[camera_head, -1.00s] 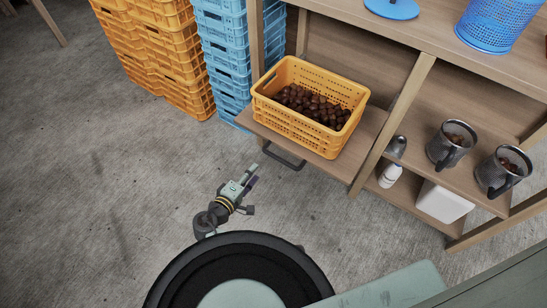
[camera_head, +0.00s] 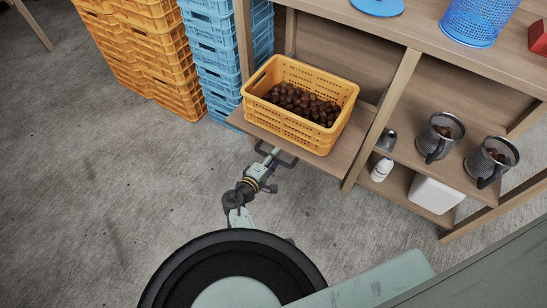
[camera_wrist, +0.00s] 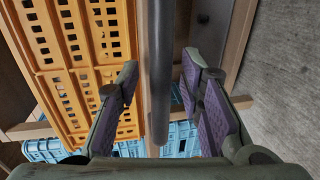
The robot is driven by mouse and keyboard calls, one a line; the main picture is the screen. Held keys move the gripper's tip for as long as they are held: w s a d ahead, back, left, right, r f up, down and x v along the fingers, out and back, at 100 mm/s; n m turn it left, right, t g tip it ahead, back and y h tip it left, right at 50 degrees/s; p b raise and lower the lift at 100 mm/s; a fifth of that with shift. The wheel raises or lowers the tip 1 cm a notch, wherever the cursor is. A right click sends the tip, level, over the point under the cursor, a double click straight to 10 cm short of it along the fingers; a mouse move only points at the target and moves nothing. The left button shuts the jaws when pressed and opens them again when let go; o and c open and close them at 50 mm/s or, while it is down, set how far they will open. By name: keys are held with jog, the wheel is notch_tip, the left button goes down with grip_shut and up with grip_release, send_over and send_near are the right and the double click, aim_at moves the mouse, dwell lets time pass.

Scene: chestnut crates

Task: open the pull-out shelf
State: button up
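The pull-out shelf (camera_head: 331,161) is a wooden board that juts out in front of the rack's posts. It bears a yellow crate (camera_head: 292,131) of chestnuts (camera_head: 312,106). A dark bar handle (camera_head: 287,162) is on the shelf's front edge. My gripper (camera_head: 268,154) is at the left part of this handle. In the wrist view, the handle (camera_wrist: 160,70) runs between my two spread, purple-padded fingers (camera_wrist: 160,98). A gap shows on each side of the bar, so the gripper is open and not clamped on it.
Stacks of orange crates (camera_head: 143,55) and blue crates (camera_head: 214,58) stand left of the wooden rack (camera_head: 395,90). Metal mugs (camera_head: 438,137), a white bottle (camera_head: 382,170) and a white container (camera_head: 432,195) are on its right shelves. The floor in front is clear.

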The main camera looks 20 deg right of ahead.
jog(key=shift+c, duration=0.5)
grip_shut()
dwell(0.4)
